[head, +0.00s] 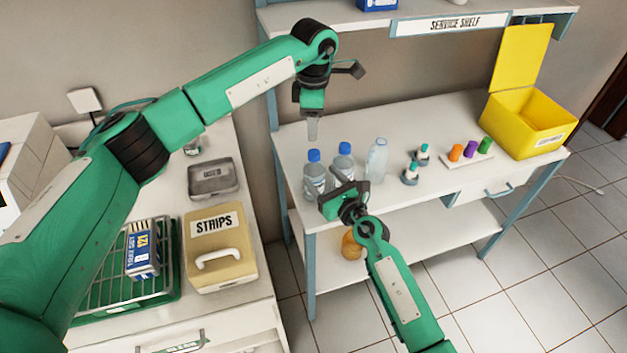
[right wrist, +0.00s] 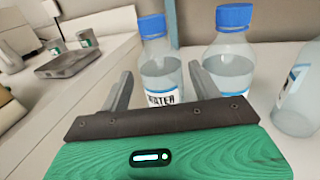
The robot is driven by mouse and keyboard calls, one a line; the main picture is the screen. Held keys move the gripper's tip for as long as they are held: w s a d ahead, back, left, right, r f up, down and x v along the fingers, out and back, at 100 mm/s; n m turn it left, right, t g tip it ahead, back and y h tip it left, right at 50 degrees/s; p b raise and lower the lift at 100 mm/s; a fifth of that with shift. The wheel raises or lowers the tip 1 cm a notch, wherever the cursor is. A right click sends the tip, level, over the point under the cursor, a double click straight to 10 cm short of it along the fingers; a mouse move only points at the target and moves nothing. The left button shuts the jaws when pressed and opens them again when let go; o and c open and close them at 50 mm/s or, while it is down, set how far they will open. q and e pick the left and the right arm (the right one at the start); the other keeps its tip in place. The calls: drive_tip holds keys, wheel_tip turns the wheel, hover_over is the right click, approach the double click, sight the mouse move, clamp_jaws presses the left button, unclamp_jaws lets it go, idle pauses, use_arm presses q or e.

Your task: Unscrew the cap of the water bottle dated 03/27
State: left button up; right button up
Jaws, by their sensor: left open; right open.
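Two clear water bottles with blue caps stand upright on the bench: the left one (head: 312,187) (right wrist: 162,68) and the one right of it (head: 344,163) (right wrist: 230,55). No date is readable on either label; the left label shows "WATER" in the right wrist view. My left gripper (head: 312,136) is open, pointing down above the left bottle's blue cap (head: 313,155), apart from it. My right gripper (head: 342,189) (right wrist: 160,90) is open, in front of the bottles. In the wrist view the left bottle shows between its fingers, and the other bottle stands beyond the right finger.
A third clear bottle (head: 377,160) (right wrist: 300,95) stands at the right. Further right are small teal-capped vials (head: 411,173), a rack with coloured caps (head: 469,151) and a yellow bin (head: 530,125). A "STRIPS" box (head: 222,260) and metal tray (head: 213,179) sit on the left counter.

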drive_tip(key=x, duration=0.5)
